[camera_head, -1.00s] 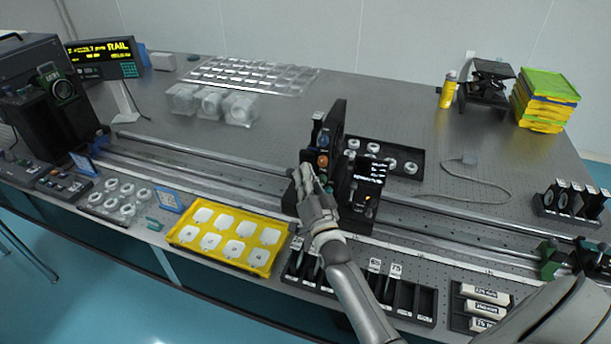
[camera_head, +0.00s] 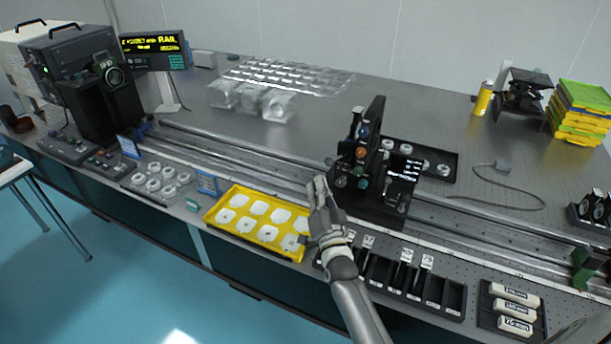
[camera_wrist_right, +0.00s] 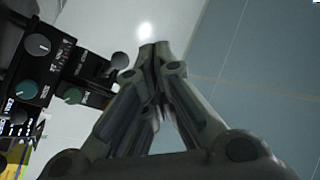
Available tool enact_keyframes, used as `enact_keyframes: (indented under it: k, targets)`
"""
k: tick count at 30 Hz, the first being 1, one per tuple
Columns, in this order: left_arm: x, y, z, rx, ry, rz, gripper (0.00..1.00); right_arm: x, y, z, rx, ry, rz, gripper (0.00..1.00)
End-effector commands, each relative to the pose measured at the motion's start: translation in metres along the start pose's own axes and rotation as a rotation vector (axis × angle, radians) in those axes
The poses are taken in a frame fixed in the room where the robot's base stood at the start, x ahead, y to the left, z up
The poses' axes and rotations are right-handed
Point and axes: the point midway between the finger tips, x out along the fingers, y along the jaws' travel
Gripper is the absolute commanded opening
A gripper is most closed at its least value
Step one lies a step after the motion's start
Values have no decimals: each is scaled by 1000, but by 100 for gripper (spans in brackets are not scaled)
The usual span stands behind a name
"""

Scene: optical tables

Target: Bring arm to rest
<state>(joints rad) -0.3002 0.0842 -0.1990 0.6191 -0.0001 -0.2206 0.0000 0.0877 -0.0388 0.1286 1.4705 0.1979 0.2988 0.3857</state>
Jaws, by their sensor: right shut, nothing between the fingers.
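My right arm comes in from the bottom of the head view. Its gripper (camera_head: 319,190) is over the front part of the optical table (camera_head: 330,97), just left of the black rail-mounted unit with knobs (camera_head: 392,183). In the right wrist view the gripper's fingers (camera_wrist_right: 155,50) meet at their tips, with nothing between them. Part of that unit with its dials (camera_wrist_right: 42,68) shows at the left of the wrist view, apart from the fingers. My left gripper is not in view.
A yellow tray of white pieces (camera_head: 215,213) lies left of the gripper. A black slotted holder (camera_head: 453,295) lies to its right, near the front edge. A long rail (camera_head: 232,148) crosses the table. Yellow and green trays (camera_head: 578,110) are stacked at the back right.

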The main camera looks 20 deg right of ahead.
Motion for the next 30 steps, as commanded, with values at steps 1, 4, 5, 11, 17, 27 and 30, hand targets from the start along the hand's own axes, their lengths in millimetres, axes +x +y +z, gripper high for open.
enact_keyframes:
  k: [1,4,5,11,17,27,30]
  targets:
    - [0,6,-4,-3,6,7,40,0,0,0,0,0,0,0]
    - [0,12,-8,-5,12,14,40,0,0,0,0,-1,0,0]
    - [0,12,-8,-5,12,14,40,-1,0,1,-1,-4,0,0]
    - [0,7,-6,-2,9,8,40,-20,0,20,-70,-144,19,0]
    - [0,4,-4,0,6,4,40,-78,1,56,-231,-464,58,0]
    - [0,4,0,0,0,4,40,-227,5,78,-510,-1030,117,0]
    - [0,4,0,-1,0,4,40,-269,5,72,-572,-1168,129,0]
